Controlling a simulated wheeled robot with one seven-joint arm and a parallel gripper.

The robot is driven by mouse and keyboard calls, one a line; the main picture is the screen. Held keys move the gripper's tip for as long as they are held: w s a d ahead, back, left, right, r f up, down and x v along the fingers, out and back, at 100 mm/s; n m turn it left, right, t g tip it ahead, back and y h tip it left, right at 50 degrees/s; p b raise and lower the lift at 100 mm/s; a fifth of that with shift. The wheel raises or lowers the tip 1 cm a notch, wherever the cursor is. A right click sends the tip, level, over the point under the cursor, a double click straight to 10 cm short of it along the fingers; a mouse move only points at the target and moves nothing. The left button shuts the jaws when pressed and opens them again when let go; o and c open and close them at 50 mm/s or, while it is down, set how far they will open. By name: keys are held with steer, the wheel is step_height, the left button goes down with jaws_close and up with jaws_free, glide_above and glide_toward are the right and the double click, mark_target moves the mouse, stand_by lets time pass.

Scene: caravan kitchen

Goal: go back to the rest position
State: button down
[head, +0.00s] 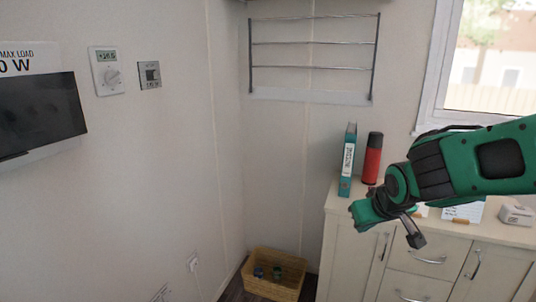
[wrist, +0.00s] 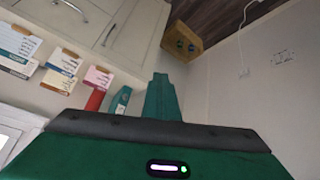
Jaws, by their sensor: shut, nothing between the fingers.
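My gripper (head: 413,238) shows at the end of my green arm in the head view, hanging in front of the pale cabinet (head: 349,236) and pointing down. It looks shut and empty. In the wrist view, a green part of my gripper (wrist: 162,97) reaches up from the bottom middle; its fingertips are hard to make out there. No object is in contact with it that I can see. My arm hides part of the cabinet top and drawers.
A teal binder (head: 348,160) and a red cylinder (head: 373,158) stand on the cabinet's left end. A wicker basket (head: 272,288) stands on the floor; a towel rack (head: 312,43) hangs above.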

steer(key=s+d+f+m+g+h, duration=0.15)
steer(key=s+d+m+g, duration=0.25)
steer(key=s+d, duration=0.85)
steer(key=s+d+f+m+g+y, duration=0.1)
steer(key=s+d+m+g+y, duration=0.1)
steer(key=s, duration=1.3)
steer(key=shift+s+d+m+g, duration=0.4)
steer(key=shift+d+m+g, duration=0.2)
steer(key=shift+d+m, duration=0.5)
steer(key=shift+a, duration=0.15)
